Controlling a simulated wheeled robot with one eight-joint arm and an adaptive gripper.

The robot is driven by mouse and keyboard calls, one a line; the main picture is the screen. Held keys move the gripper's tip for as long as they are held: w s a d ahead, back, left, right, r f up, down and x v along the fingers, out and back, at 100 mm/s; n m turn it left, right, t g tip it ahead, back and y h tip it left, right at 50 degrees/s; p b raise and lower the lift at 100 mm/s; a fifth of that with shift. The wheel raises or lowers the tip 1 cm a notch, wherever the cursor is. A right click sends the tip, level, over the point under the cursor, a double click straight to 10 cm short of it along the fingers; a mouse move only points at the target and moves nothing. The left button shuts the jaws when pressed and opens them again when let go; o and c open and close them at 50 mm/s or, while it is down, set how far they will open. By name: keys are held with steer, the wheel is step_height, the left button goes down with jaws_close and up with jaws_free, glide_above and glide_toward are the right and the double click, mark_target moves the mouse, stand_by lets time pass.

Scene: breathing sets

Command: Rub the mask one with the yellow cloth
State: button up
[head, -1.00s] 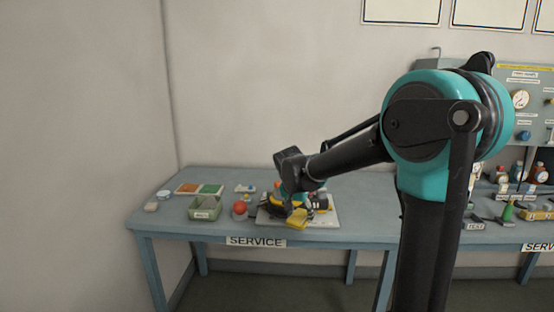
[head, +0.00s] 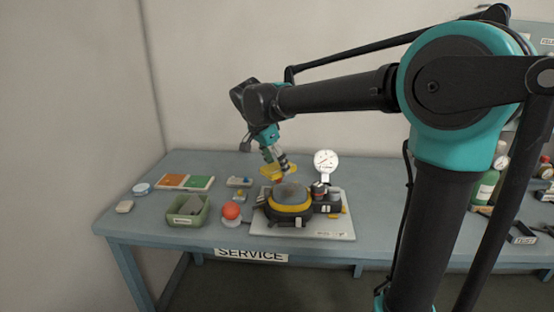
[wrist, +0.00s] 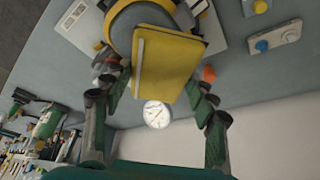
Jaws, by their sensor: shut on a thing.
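The mask (head: 290,208) has a dark grey face and a yellow rim, and lies on a pale board (head: 335,227) on the table. My gripper (head: 277,163) is above the mask's back left side, pointing down. It is shut on the yellow cloth (head: 271,172). In the wrist view the cloth (wrist: 165,65) hangs flat between the two fingers and hides part of the mask (wrist: 125,22). The cloth appears raised above the mask, apart from it.
A white dial gauge (head: 326,161) stands behind the mask. A green bin (head: 187,218) and a red ball on a pale base (head: 231,211) are to the left. The table's front left is clear.

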mark_target(304, 190)
steer(key=shift+f, duration=2.5)
steer(key=shift+f, duration=0.8)
steer(key=shift+w+d, duration=0.1)
steer(key=shift+d, duration=3.25)
steer(key=shift+c, duration=0.5)
steer(key=shift+d, duration=0.55)
steer(key=c, duration=0.4)
